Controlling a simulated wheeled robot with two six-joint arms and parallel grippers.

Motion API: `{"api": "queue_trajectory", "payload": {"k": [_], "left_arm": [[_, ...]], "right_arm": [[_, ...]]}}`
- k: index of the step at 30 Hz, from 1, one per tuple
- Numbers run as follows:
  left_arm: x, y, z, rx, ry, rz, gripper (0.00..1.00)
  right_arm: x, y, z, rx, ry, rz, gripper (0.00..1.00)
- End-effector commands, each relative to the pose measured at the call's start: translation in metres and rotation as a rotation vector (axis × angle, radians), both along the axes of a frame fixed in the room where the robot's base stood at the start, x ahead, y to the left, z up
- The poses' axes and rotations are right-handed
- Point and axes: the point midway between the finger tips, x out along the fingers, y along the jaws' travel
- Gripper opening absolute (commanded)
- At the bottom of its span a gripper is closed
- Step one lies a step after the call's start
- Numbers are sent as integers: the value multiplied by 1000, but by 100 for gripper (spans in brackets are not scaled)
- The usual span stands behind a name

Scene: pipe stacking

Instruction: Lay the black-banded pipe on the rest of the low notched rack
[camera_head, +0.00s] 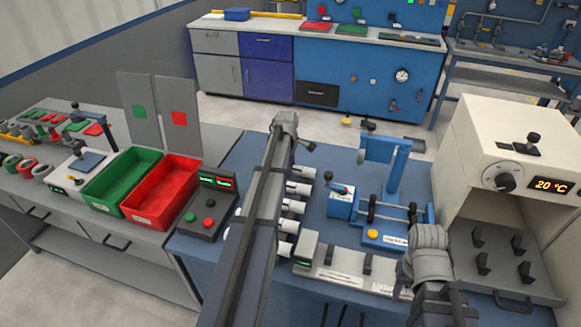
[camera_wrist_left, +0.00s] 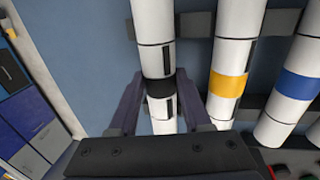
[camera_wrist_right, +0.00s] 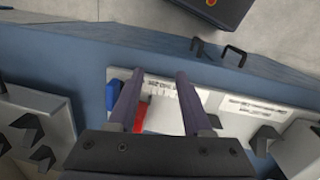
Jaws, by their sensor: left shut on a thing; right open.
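The black-banded pipe (camera_wrist_left: 153,25) is white with one wide black band. In the left wrist view it lies between the fingers of my left gripper (camera_wrist_left: 160,86), which is shut on it at the band. I cannot tell whether it is clear of its supports; my left arm hides it in the head view. A low pale base with dark notched posts (camera_head: 340,264) stands on the blue bench, likely the low notched rack. My right gripper (camera_head: 430,243) is open and empty, just right of that base; it also shows in the right wrist view (camera_wrist_right: 160,82).
A yellow-banded pipe (camera_wrist_left: 229,60) and a blue-banded pipe (camera_wrist_left: 299,75) lie beside the held one. A blue stand (camera_head: 390,185) rises behind the base. A white oven-like unit (camera_head: 515,150) is at the right. Green (camera_head: 105,203) and red (camera_head: 140,217) bins are at the left.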

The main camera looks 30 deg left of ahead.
Motion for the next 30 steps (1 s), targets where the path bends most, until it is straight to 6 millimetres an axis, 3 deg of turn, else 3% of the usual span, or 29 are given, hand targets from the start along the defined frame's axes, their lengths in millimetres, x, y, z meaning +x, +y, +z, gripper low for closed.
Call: {"api": "queue_trajectory", "payload": {"k": [14, 15, 24, 30], "left_arm": [[0, 0, -8, 0, 0, 0, 0], [0, 0, -7, 0, 0, 0, 52], [0, 0, -7, 0, 0, 0, 84], [0, 0, -7, 0, 0, 0, 84]], "right_arm": [[0, 0, -8, 0, 0, 0, 50], [0, 0, -7, 0, 0, 0, 50], [0, 0, -7, 0, 0, 0, 50], [0, 0, -7, 0, 0, 0, 50]]}}
